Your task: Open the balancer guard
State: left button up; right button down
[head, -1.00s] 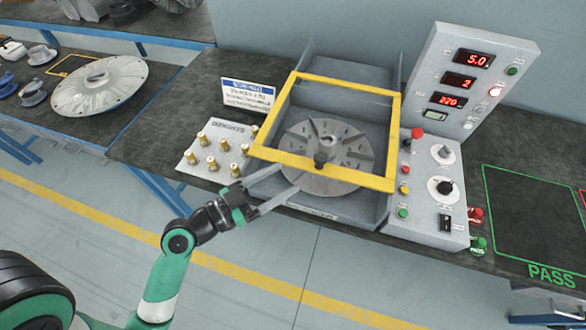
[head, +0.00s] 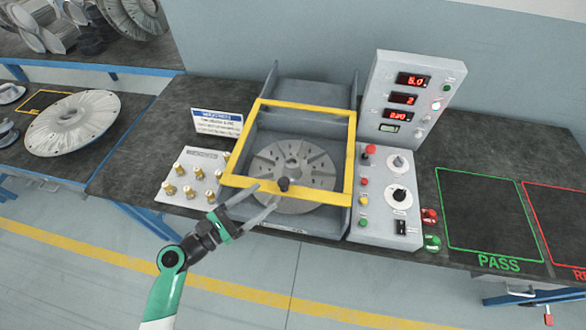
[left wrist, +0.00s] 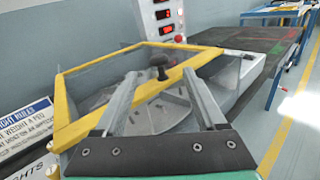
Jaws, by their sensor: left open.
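The balancer guard (head: 237,184) is a yellow frame with a clear panel, lying closed over the balancer. A black knob (head: 283,184) stands on its front bar; it also shows in the left wrist view (left wrist: 158,64). Under the guard sits a slotted grey disc (head: 300,165). My left gripper (head: 267,197) is open at the guard's front left, just short of the knob. In the left wrist view its two fingers (left wrist: 163,88) point towards the knob, one on each side, with the knob beyond the tips. My right gripper is not in view.
Left of the guard are a plate of brass weights (head: 190,182) and a blue-headed sign (head: 216,122). The control panel (head: 385,195) stands close on the right. Beyond it, the green PASS square (head: 490,215) is empty. A finned impeller (head: 72,123) lies on the left bench.

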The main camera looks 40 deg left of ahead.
aim_at(289, 179)
pick_arm(q)
jog(key=shift+n, duration=0.7)
jog(key=w, duration=0.7)
jog(key=w+d+b, duration=0.1)
jog(key=w, duration=0.3)
jog(key=shift+w+d, duration=0.1)
jog(key=shift+w, duration=0.15)
grip_shut()
dwell(0.4)
